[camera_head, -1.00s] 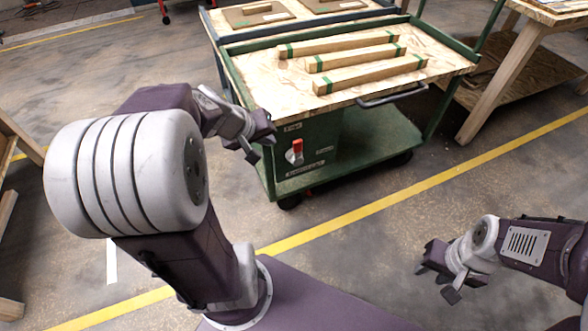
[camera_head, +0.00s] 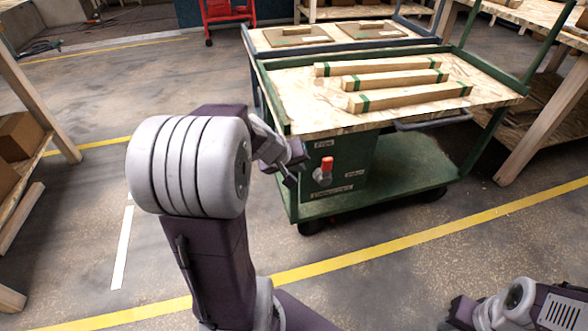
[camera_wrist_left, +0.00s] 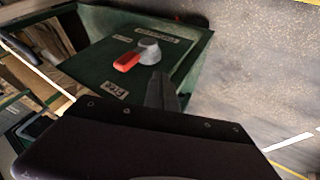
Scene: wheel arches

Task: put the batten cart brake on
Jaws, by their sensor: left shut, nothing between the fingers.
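The batten cart (camera_head: 420,175) is green, with a wooden top. Its end panel carries the brake lever, a red handle (camera_head: 327,163) on a grey hub (camera_head: 322,177). The handle points up, towards the upper label (camera_head: 323,144); another label sits to the right. In the left wrist view the red handle (camera_wrist_left: 127,60) sticks out from the grey hub (camera_wrist_left: 149,52). My left gripper (camera_head: 293,168) is shut and empty, just left of the lever and apart from it; its fingers also show in the wrist view (camera_wrist_left: 162,92). My right gripper (camera_head: 456,316) is partly cut off at the bottom edge.
Several wooden battens (camera_head: 395,79) with green bands lie on the cart top. A second cart (camera_head: 251,40) stands behind. A wooden rack (camera_head: 45,110) is at left and a wooden bench (camera_head: 545,120) at right. Open floor with yellow lines lies in front.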

